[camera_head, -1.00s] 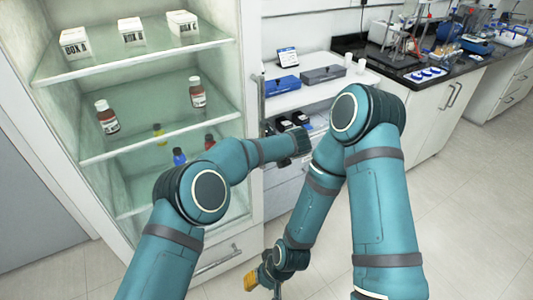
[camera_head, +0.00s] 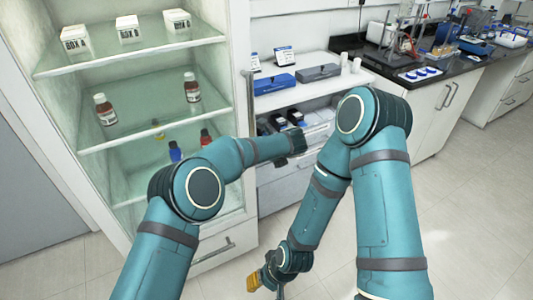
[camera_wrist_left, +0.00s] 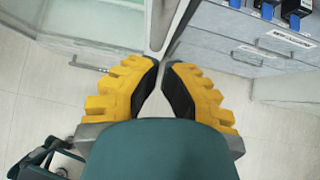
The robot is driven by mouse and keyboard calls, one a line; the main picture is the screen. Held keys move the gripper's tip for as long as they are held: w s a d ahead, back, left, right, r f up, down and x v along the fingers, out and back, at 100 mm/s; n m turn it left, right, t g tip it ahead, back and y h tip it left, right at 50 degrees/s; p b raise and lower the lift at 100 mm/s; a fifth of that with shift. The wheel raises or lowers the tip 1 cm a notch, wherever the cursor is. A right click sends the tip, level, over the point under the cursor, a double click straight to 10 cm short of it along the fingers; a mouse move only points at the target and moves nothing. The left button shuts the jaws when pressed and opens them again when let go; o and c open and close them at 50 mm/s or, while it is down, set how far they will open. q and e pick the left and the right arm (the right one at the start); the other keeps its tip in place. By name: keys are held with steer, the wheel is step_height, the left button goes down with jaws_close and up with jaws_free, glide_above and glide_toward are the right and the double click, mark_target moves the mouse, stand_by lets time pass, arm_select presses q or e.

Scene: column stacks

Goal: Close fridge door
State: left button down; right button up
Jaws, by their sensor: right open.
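The fridge shows at left in the head view, with a white right-hand door frame (camera_head: 238,75) and a vertical metal handle (camera_head: 250,105). I cannot tell how far the door stands ajar. My left arm crosses in front of it, its dark wrist end beside the frame; the head view hides the left gripper's fingers. In the left wrist view the left gripper's yellow fingers (camera_wrist_left: 161,68) have tips close together at the door edge (camera_wrist_left: 160,30); contact is unclear. My right gripper (camera_head: 262,281) is open, low down at bottom centre.
White boxes (camera_head: 127,30) and bottles (camera_head: 105,110) stand on the fridge shelves. A white bench (camera_head: 335,85) with a blue case (camera_head: 274,83) stands right of the fridge, then a black counter (camera_head: 430,65). The floor at right (camera_head: 470,210) is clear.

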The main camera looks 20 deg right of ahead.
arm_select(q)
steer(key=d+p+v, duration=0.1)
steer(key=v, duration=0.9)
steer(key=w+a+f+m+t+h, duration=0.1)
steer(key=a+f+m+h, duration=0.1)
steer(key=a+f+m, duration=0.55)
steer(key=w+a+f+m+h, duration=0.1)
steer(key=a+f+m, duration=0.4)
steer(key=a+m, duration=0.6)
steer(key=s+a+f+m+g+h, duration=0.1)
steer(key=s+a+f+m+g, duration=0.1)
steer(key=s+a+m, duration=0.3)
steer(key=s+a+f+m+g+h, duration=0.1)
steer(key=s+a+f+m+g, duration=0.2)
steer(key=s+m, duration=0.4)
steer(key=s+a+f+m+g+h, duration=0.1)
steer(key=s+a+f+m+g, duration=0.2)
steer(key=s, duration=1.4)
steer(key=a+f+m, duration=0.1)
steer(key=a+m, duration=0.3)
steer(key=shift+f, duration=0.4)
steer(key=shift+s, duration=0.1)
